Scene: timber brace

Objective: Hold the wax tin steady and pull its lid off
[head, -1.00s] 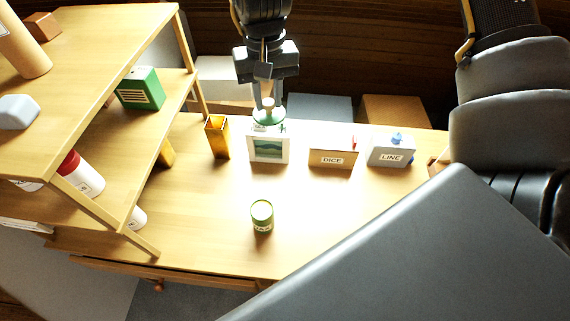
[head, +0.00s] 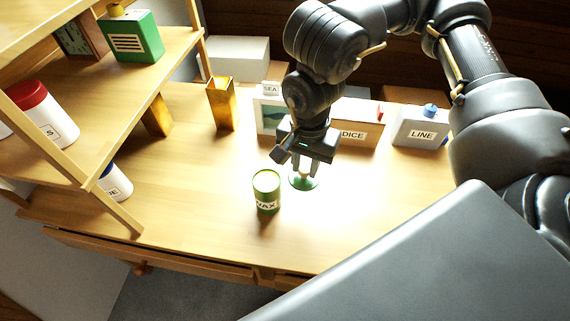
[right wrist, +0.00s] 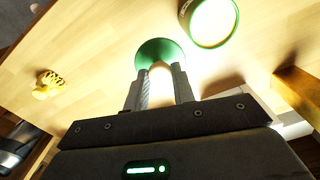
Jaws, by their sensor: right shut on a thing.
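The wax tin (head: 267,205), a green can labelled WAX, stands upright on the table. Its top is pale inside a green rim, and it also shows in the right wrist view (right wrist: 211,20). The green disc-shaped lid (head: 304,184) is apart from the tin, just to its right. My right gripper (head: 306,168) is shut on the lid's pale knob, with the lid below the fingers. The lid also shows between the fingertips in the right wrist view (right wrist: 160,50). I cannot tell whether the lid touches the table. My left gripper is not in view, and nothing is seen holding the tin.
An orange vase (head: 222,104), a picture frame (head: 266,110), a DICE box (head: 360,134) and a LINE box (head: 420,130) stand along the back. A shelf (head: 150,95) rises at left. A small yellow object (right wrist: 48,84) shows in the right wrist view. The front table is clear.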

